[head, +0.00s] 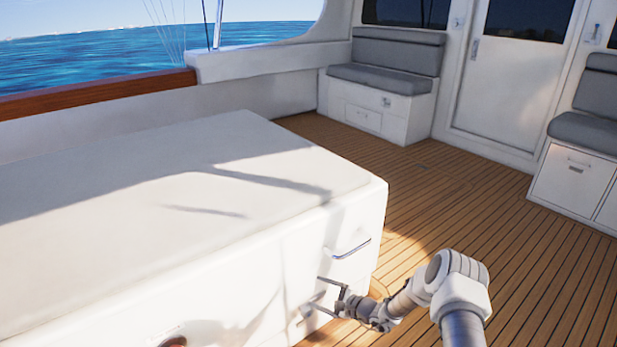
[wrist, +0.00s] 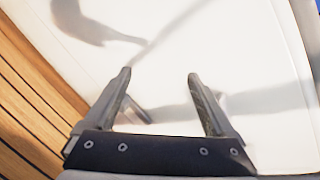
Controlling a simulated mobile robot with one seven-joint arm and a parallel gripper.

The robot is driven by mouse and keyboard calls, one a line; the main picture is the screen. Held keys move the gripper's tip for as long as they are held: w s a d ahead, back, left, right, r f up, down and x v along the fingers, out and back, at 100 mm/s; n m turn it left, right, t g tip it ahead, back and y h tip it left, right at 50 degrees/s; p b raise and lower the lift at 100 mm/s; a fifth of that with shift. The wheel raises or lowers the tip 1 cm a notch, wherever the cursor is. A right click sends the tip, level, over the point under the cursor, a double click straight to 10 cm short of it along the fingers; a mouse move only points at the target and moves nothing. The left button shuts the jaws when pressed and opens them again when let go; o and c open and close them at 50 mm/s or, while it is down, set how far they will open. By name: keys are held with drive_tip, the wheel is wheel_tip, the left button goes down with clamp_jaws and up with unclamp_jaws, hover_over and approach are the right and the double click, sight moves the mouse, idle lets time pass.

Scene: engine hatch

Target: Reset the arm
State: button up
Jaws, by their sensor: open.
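My gripper (head: 313,292) is in front of the side face of the large white hatch box (head: 120,190), below a metal handle (head: 348,250) near the box's corner. In the wrist view, the two fingers of my gripper (wrist: 160,73) are apart, with nothing held between them. The white face (wrist: 240,60) fills most of that view, with grey shadows across it. A small grey shape behind the left finger is partly hidden, and I cannot tell what it is. The box's top looks closed in the head view.
A plank deck (head: 440,210) lies open to the right of the box. A grey-cushioned bench (head: 375,85) and a white door (head: 510,85) stand at the back. Another cushioned seat (head: 590,130) is at the right edge. A wooden rail (head: 90,95) runs along the left.

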drive_tip(key=s+a+r+n+g, duration=0.15)
drive_tip(key=s+r+n, duration=0.25)
drive_tip(key=r, duration=0.6)
drive_tip(key=s+a+r+n+g+h, duration=0.1)
drive_tip(key=s+r+n+g, duration=0.25)
drive_tip(key=r, duration=0.65)
drive_tip(key=s+a+r+n+g, duration=0.15)
drive_tip(key=s+r+n, duration=0.25)
drive_tip(key=r, duration=0.6)
drive_tip(key=s+d+r+n+t+h, duration=0.1)
drive_tip(key=s+d+r+n+h, duration=0.15)
drive_tip(key=s+d+r, duration=0.45)
drive_tip(key=s+d+r+n+t+h, duration=0.1)
drive_tip(key=s+d+r+h, duration=0.2)
drive_tip(key=s, duration=0.9)
drive_tip(key=s+d+r+n+t+h, duration=0.15)
drive_tip(key=s+d+r+h, duration=0.3)
drive_tip(key=s, duration=0.45)
wheel_tip(320, 180, up, 24)
drive_tip(key=p, duration=2.3)
drive_tip(key=shift+s+a+n+g, duration=0.2)
drive_tip(key=shift+s+n+g, duration=0.2)
drive_tip(key=shift+n, duration=0.05)
drive_tip(key=shift+f, duration=0.15)
